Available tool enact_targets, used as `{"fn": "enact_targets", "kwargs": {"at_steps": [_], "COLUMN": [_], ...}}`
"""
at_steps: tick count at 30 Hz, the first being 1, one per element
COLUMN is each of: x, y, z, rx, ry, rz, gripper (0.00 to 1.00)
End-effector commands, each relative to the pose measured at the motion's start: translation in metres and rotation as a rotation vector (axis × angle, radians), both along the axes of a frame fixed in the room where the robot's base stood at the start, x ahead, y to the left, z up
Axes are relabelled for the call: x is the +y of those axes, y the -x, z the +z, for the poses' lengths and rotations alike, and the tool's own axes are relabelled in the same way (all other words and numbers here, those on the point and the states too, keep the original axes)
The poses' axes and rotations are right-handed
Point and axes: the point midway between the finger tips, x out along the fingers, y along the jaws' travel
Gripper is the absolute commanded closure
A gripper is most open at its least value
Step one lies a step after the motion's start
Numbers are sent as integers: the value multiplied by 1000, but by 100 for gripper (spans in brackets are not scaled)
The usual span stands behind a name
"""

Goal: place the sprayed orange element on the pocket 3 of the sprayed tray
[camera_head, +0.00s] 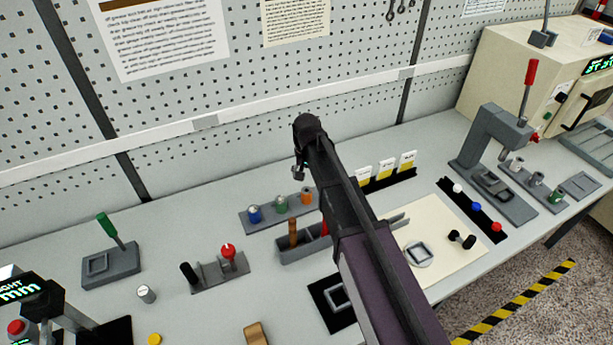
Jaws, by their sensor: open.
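An orange element (306,197) stands upright at the right end of a grey rack (266,224), beside a green element (281,205) and a blue element (254,214). I cannot tell which holder is the sprayed tray or which spot is pocket 3; no label is readable. My arm crosses the middle of the picture. My gripper (298,173) hangs at its far end, above and slightly left of the orange element in the picture. It is open, appears empty, and is partly hidden by the arm.
A grey box (300,252) with handled tools lies partly behind my arm. A grey press (495,140) and cream machine (500,75) stand at right. The perforated wall (270,90) bounds the back.

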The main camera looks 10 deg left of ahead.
Motion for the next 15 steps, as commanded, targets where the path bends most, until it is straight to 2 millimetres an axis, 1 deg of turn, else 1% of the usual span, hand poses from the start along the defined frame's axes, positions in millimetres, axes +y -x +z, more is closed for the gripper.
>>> {"fn": "enact_targets", "kwargs": {"at_steps": [1,6,15], "x": [0,0,0], "y": [0,0,0], "z": [9,21,31], "rx": [0,0,0], "ry": [0,0,0], "rz": [0,0,0], "gripper": [14,14,14]}}
